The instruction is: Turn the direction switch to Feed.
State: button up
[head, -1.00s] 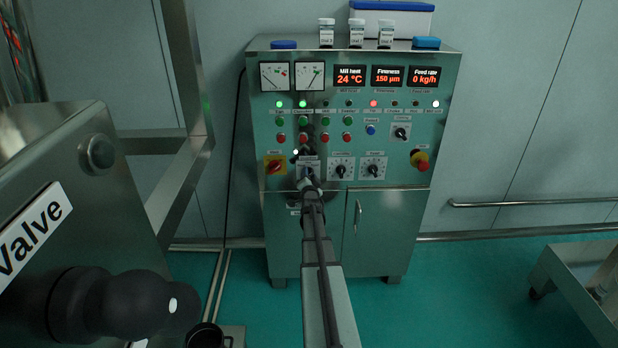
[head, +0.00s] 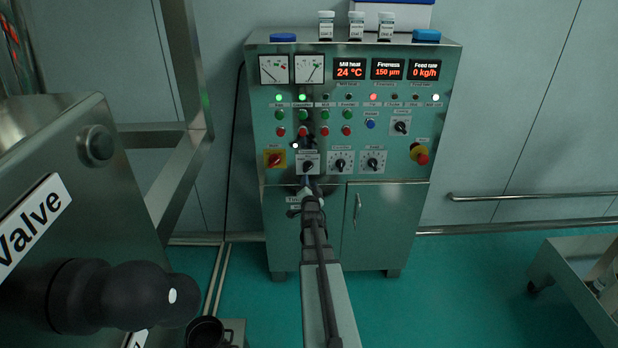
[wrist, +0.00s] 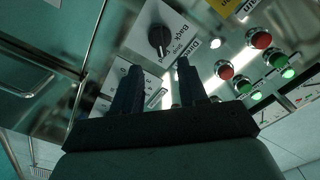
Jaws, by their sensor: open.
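The direction switch (head: 308,167) is a black knob on a white plate at the lower left of the control panel. In the wrist view the knob (wrist: 158,38) lies just beyond my fingertips, with Back, Stop and Feed printed beside it. Its light pointer mark appears to point towards the word Feed, though it is small. My gripper (head: 309,187) is in front of the cabinet, just below the switch. In the wrist view my gripper (wrist: 158,66) is open and empty, its two dark fingers apart and seemingly clear of the knob.
Two more dials (head: 341,162) sit right of the switch. A red rotary switch on yellow (head: 275,159) is to its left. Green and red buttons (head: 303,131) are above, and an emergency stop (head: 420,154) is at far right. A large metal machine (head: 60,190) fills the left.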

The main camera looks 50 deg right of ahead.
jog(key=v, duration=0.4)
jog(key=shift+a, duration=0.1)
dwell(0.5)
notch_tip(320, 180, down, 9)
jog(key=s+a+n+g+y, duration=0.1)
jog(key=a+n+g+y, duration=0.2)
jog(key=n+g+y, duration=0.15)
jog(key=s+a+f+n+g+y, duration=0.4)
jog(key=s+a+f+g+y, duration=0.15)
jog(key=s+a+f, duration=0.6)
jog(key=s+a+f+n+g+y, duration=0.1)
jog(key=s+a+f+n+g, duration=0.2)
jog(key=a, duration=1)
jog(key=s+a+f+n+g+y, duration=0.1)
jog(key=s+a+f+n+g, duration=0.2)
jog(key=s+a+f, duration=0.5)
jog(key=s+a+f+n+g, duration=0.3)
jog(key=s+a+f, duration=0.2)
jog(key=s+a, duration=0.8)
jog(key=shift+a+f+n+g+y, duration=0.3)
jog(key=shift+a+f+n+y, duration=0.1)
jog(key=shift+a, duration=2.35)
